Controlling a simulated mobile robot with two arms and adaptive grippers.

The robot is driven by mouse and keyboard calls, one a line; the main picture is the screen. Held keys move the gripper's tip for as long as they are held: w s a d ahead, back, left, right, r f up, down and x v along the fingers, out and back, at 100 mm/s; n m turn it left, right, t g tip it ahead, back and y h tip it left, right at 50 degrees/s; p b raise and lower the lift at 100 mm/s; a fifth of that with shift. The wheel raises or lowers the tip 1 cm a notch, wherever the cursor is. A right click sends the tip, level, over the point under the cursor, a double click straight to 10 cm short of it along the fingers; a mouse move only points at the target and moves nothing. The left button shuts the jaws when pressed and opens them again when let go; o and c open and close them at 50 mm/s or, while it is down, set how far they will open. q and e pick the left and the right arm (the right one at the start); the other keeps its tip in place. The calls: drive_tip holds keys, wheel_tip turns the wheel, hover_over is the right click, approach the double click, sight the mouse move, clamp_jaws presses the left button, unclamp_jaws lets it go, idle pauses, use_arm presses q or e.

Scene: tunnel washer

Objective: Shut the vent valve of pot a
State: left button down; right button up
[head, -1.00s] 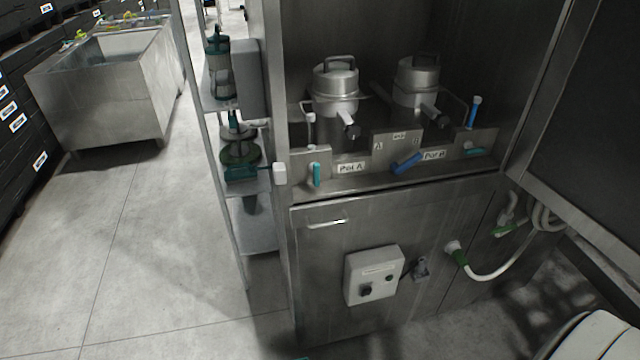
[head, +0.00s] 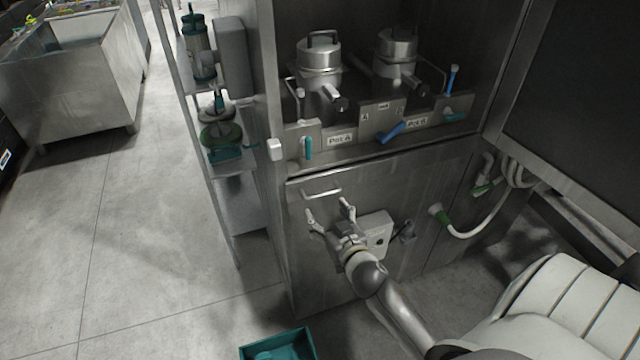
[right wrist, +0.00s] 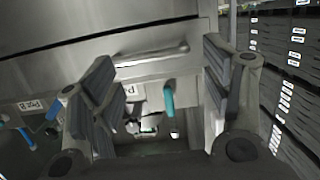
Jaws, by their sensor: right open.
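Pot A (head: 319,66) is a lidded steel pot on the left of the cabinet recess. A teal lever (head: 308,148) hangs straight down on the front panel, left of the "Pot A" label (head: 341,139). I take it as pot A's valve lever; it also shows in the right wrist view (right wrist: 168,97), between the fingers in the picture. My right gripper (head: 328,210) is open and empty in front of the cabinet door, below the lever and apart from it. Its fingers frame both sides of the right wrist view (right wrist: 160,90). My left gripper is not in view.
A bar handle (head: 322,193) is on the door just by my right fingers. Pot B (head: 397,58) stands at right, with a level teal lever (head: 455,117). A blue lever (head: 390,132) sits between the pots. A white block (head: 275,149) sticks out at left.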

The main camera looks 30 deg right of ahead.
drive_tip(key=t+h, duration=0.1)
drive_tip(key=t, duration=0.1)
approach(310, 151)
use_arm(q)
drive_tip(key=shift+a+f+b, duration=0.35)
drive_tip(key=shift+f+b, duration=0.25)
drive_tip(key=shift+b, duration=0.1)
use_arm(e)
drive_tip(key=shift+m, duration=0.4)
drive_tip(key=x, duration=0.8)
drive_tip(key=shift+w, duration=0.3)
drive_tip(key=shift+r, duration=0.1)
clamp_jaws()
